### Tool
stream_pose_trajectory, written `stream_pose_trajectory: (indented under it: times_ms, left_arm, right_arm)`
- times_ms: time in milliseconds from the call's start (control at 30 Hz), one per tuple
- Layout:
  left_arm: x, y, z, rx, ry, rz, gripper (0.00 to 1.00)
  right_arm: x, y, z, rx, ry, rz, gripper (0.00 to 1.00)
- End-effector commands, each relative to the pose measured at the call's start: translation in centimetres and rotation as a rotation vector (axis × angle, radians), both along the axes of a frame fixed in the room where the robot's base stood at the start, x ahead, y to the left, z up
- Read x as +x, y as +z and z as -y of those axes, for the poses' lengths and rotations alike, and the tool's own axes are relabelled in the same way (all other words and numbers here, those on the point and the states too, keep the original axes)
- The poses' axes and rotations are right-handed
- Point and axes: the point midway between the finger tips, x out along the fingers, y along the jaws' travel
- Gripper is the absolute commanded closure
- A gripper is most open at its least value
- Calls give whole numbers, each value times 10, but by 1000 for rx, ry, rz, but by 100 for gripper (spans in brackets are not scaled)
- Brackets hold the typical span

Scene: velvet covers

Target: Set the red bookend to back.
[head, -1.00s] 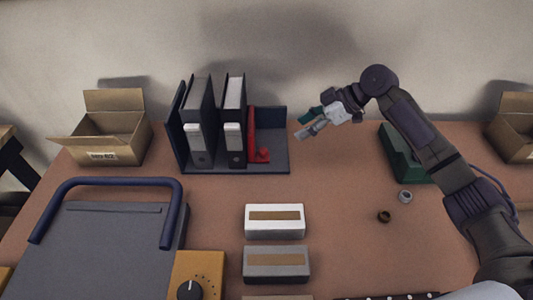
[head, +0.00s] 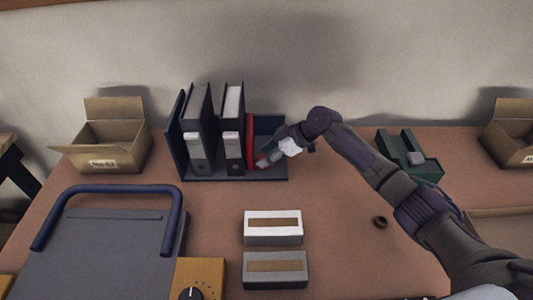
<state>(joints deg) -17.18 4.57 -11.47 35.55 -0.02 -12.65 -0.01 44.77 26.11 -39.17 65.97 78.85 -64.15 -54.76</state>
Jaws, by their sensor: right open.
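The red bookend (head: 250,136) stands upright on the dark blue shelf rack (head: 273,173), just right of two dark binders (head: 197,115) (head: 233,105). Its foot is mostly hidden by my right gripper. My right gripper (head: 265,160) is open, with its fingertips low at the right side of the bookend. I cannot tell whether they touch it. My left gripper is not in view.
An open cardboard box (head: 110,142) stands left of the rack. White (head: 273,239) and grey (head: 276,283) blocks lie in front. A grey machine with a blue handle (head: 112,189) fills the front left.

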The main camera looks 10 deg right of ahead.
Motion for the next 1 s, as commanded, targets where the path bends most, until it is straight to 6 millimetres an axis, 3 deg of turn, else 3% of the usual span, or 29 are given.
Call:
stream_pose_trajectory:
  times_ms: [267,500,600,867,1000]
  left_arm:
    - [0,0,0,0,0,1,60]
    - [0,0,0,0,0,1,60]
    - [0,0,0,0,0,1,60]
    - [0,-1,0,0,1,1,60]
    - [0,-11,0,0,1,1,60]
  right_arm:
    - [0,-1,0,0,0,0,48]
    - [0,-1,0,0,-1,-1,88]
    - [0,-1,0,0,-1,-1,100]
    - [0,-2,2,-1,-2,-1,100]
    - [-4,-4,25,-1,-4,0,100]
